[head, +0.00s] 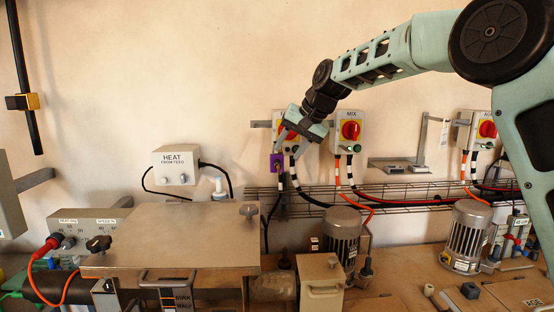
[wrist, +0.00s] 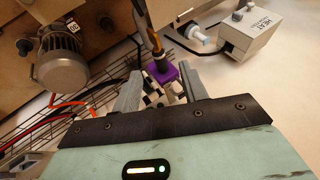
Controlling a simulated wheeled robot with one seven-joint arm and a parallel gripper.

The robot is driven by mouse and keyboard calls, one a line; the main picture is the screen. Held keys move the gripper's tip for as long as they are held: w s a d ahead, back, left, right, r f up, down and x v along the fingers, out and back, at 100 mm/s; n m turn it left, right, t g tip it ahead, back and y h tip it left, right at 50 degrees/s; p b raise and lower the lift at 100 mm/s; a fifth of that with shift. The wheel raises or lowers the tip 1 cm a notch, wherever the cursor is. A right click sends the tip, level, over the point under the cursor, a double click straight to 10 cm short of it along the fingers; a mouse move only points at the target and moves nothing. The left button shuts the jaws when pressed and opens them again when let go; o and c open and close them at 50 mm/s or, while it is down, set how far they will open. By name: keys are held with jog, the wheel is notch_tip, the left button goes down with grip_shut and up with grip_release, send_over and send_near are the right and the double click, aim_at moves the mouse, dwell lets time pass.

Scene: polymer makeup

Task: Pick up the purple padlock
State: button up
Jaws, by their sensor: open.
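The purple padlock (head: 277,161) hangs on the wall below a grey switch box, left of the MIX box, in the head view. In the wrist view the purple padlock (wrist: 165,75) lies just beyond and between the two fingers. My gripper (head: 285,138) is at the padlock from above and right, and partly covers the switch box. In the wrist view my gripper (wrist: 160,88) is open, one finger on each side of the padlock's line. I cannot tell whether a finger touches it. The padlock's shackle is not clear in either view.
The MIX switch box (head: 347,131) is close on the right of my gripper. A wire cable tray (head: 400,192) with cables runs below. The HEAT box (head: 175,165) is on the wall to the left. A motor (head: 342,233) and a metal-lidded tank (head: 175,235) stand below.

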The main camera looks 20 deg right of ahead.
aim_at(279, 163)
jog(key=shift+p+x, duration=1.85)
jog(key=shift+x, duration=2.1)
jog(key=shift+w+d+r, duration=0.1)
jog(key=shift+w, duration=0.05)
grip_shut()
